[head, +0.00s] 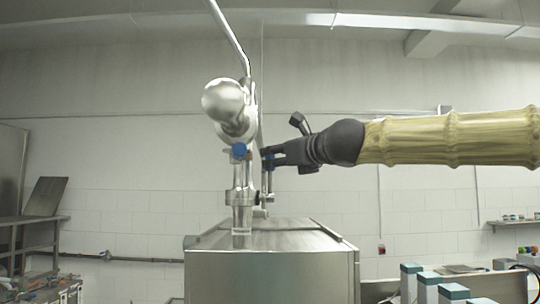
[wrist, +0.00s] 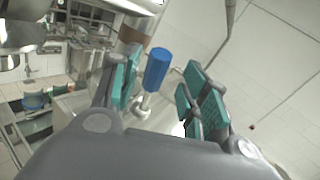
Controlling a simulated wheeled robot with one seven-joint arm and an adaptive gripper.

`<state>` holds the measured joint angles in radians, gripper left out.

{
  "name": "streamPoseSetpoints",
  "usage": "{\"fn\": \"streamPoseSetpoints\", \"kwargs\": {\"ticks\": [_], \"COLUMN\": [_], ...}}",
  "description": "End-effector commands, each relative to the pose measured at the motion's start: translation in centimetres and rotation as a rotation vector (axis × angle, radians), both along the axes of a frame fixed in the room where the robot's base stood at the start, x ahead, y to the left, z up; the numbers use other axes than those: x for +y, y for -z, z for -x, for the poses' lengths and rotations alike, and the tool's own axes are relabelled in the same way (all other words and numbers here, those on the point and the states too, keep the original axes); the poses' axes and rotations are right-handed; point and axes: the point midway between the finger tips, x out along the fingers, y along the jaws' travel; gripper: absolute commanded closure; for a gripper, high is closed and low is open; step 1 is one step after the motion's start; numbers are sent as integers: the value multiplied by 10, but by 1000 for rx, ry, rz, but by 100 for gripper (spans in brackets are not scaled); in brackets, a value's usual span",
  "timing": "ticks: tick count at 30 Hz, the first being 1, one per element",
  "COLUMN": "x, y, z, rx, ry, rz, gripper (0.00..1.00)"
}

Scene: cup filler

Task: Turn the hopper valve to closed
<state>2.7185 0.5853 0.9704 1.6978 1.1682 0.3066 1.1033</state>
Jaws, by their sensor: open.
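The filler stands on a steel cabinet, with a shiny rounded metal vessel (head: 224,98) at its top. A blue cylindrical handle (wrist: 157,68) on a thin metal stem, which looks like the valve handle, stands between the fingers of my gripper (wrist: 163,88) in the wrist view. The fingers have teal pads, are open, and show a gap on each side of the handle. In the head view my gripper (head: 270,156) reaches in from the right, its tips just right of the filler column. A second blue part (head: 238,151) sits on the column. The valve's exact setting cannot be told.
A clear cup (head: 242,219) stands under the filler on the steel cabinet (head: 270,270). A slanted metal pipe (head: 230,38) rises above the vessel. Several pale blocks with teal tops (head: 428,288) stand at lower right. A metal table (head: 30,240) is at left.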

Motion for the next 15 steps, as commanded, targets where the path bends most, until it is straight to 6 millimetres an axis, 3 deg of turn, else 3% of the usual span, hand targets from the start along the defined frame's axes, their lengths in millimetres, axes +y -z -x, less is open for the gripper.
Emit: {"fn": "streamPoseSetpoints", "kwargs": {"ticks": [6,15], "x": [15,22], "y": [-1,0], "z": [-21,-31], "rx": [0,-1], "ry": [-3,-3], "rz": [1,1], "gripper": [55,55]}}
